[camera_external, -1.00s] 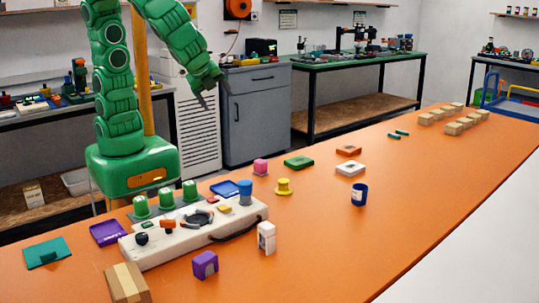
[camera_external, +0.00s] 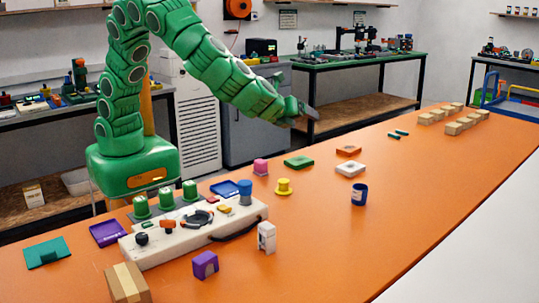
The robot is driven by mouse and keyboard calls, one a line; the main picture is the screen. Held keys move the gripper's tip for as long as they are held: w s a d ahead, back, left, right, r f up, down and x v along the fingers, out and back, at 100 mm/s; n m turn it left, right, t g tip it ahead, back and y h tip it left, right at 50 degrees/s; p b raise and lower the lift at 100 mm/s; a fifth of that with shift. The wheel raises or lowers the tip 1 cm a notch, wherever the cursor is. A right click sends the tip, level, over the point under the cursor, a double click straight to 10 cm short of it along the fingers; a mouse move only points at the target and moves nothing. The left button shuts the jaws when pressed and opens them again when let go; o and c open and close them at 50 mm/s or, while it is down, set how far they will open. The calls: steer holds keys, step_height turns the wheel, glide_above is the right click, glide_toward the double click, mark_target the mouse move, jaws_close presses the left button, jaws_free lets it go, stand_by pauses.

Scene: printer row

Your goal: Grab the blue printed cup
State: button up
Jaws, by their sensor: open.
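The blue printed cup (camera_external: 359,194) stands upright on the orange table, right of the middle. It is dark blue with a pale label on its side. My gripper (camera_external: 312,114) is in the air above the far side of the table, up and to the left of the cup, well apart from it. It is open, and nothing shows between its small grey fingers. The cup is fully in view.
A white block (camera_external: 351,170), an orange block (camera_external: 348,151), a green block (camera_external: 299,162) and a yellow spool-like piece (camera_external: 284,187) lie behind and left of the cup. A white device (camera_external: 195,232) sits at left. The table (camera_external: 420,190) right of the cup is clear.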

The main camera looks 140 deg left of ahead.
mark_target(356, 192)
steer(key=w+a+f+m+t, duration=0.1)
steer(key=w+f+m, duration=0.2)
steer(key=w+f, duration=0.2)
steer(key=w+a+f+m+t, duration=0.1)
steer(key=w+f+m+t, duration=0.1)
steer(key=w+f, duration=0.4)
steer(key=w+a+f+m+t, duration=0.1)
steer(key=w+f+m, duration=0.3)
steer(key=f, duration=0.3)
steer(key=shift+w+a+m+t, duration=0.15)
steer(key=shift+w+m+t, duration=0.25)
steer(key=shift+w, duration=0.3)
steer(key=shift+w+a+f, duration=0.2)
steer(key=shift+a+f, duration=0.05)
steer(key=shift+a, duration=0.05)
steer(key=shift+w+a+f+y, duration=0.15)
steer(key=shift+a, duration=0.35)
steer(key=shift+w+a+f+y, duration=0.1)
steer(key=shift+a+f+y, duration=0.05)
steer(key=shift+a, duration=0.3)
steer(key=a, duration=0.1)
steer(key=a+f, duration=0.2)
steer(key=shift+w+a, duration=0.1)
steer(key=shift+a, duration=0.15)
steer(key=shift+w+a, duration=0.2)
steer(key=shift+a, duration=0.3)
